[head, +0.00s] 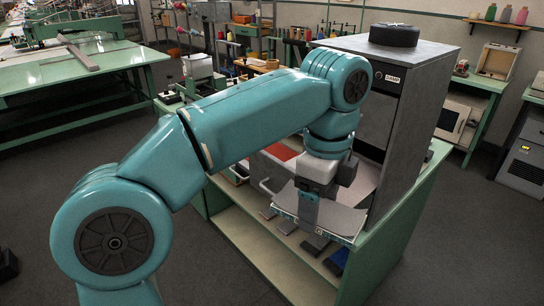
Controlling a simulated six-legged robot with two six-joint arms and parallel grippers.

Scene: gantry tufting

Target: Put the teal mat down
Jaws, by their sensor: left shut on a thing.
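My left arm comes in from the left, and its left gripper (309,208) points down over the front edge of a green bench. It is shut on a thin flat piece, which I take to be the mat (342,219). The mat looks grey rather than teal on top, with a pale, bluish patterned front edge. It lies roughly level and sticks out on both sides of the fingers. I cannot tell whether it touches the bench top beneath. My right gripper is not in view.
The green bench (395,235) has an open lower shelf with several dark blocks. A tall grey cabinet (424,95) stands on it close behind the gripper, with a black round thing (394,35) on top. A light bin with red contents (282,152) is behind the wrist.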

